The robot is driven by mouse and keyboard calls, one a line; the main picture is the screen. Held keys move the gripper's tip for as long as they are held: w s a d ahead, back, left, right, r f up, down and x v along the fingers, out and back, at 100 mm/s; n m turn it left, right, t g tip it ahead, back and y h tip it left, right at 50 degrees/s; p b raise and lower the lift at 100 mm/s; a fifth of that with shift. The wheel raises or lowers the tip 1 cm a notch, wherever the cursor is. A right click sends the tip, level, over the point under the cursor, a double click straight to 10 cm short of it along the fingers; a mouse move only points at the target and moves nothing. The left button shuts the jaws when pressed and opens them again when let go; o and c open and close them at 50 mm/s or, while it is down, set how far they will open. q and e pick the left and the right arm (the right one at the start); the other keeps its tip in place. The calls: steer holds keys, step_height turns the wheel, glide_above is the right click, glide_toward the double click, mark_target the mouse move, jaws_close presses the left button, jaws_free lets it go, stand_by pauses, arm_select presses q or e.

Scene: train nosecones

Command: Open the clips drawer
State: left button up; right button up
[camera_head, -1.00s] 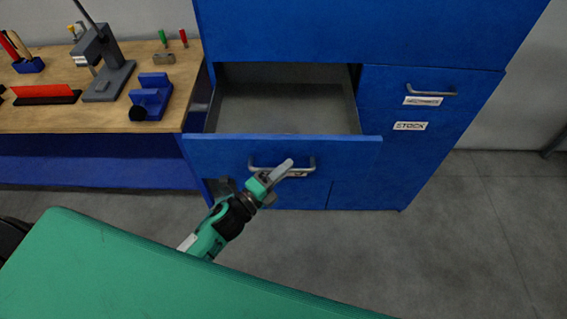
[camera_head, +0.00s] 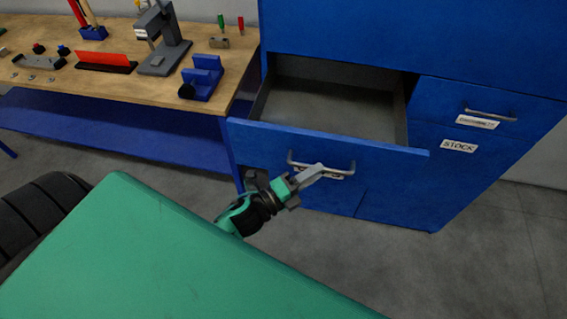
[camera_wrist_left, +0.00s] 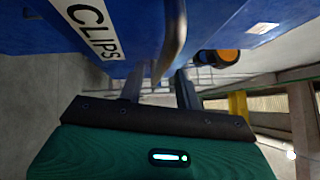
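The clips drawer (camera_head: 330,142) is the wide blue drawer in the cabinet. It stands pulled out, and its grey inside shows empty in the head view. Its grey bar handle (camera_head: 345,170) is on the front, over a small label. In the left wrist view the handle (camera_wrist_left: 177,38) runs beside the CLIPS label (camera_wrist_left: 93,25). My left gripper (camera_head: 310,175) is at the handle. In the left wrist view its two fingers (camera_wrist_left: 160,85) stand apart, with the handle's near end between them; contact cannot be told. My right gripper is out of view.
A smaller shut drawer (camera_head: 455,105) with a handle and a STOCK panel (camera_head: 490,180) are to the right. A wooden workbench (camera_head: 120,85) with a press (camera_head: 165,45) and a blue fixture (camera_head: 203,80) stands left. Grey floor is clear at the right.

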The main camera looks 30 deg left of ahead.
arm_select(q)
steer(key=b+v, duration=0.4)
steer(key=v, duration=0.7)
steer(key=s+a+f+n+g+y, duration=0.1)
steer(key=a+f+n+g+y, duration=0.3)
steer(key=f, duration=0.9)
steer(key=s+a+f+n+y, duration=0.15)
steer(key=f+n, duration=0.35)
steer(key=f, duration=0.8)
steer(key=s+a+f+n+g+y, duration=0.15)
steer(key=f+n, duration=0.35)
steer(key=f, duration=0.7)
steer(key=s+f+n+g+y, duration=0.1)
steer(key=s+f+n+g, duration=0.3)
steer(key=s+f, duration=0.7)
steer(key=s+d+f+n+g+y, duration=0.1)
steer(key=s+f+n+g, duration=0.4)
steer(key=s+f, duration=0.6)
steer(key=s+g, duration=0.1)
steer(key=s, duration=0.2)
steer(key=shift+s+f+g+y, duration=0.25)
steer(key=shift+s+g+y, duration=0.05)
steer(key=shift+s+g, duration=0.1)
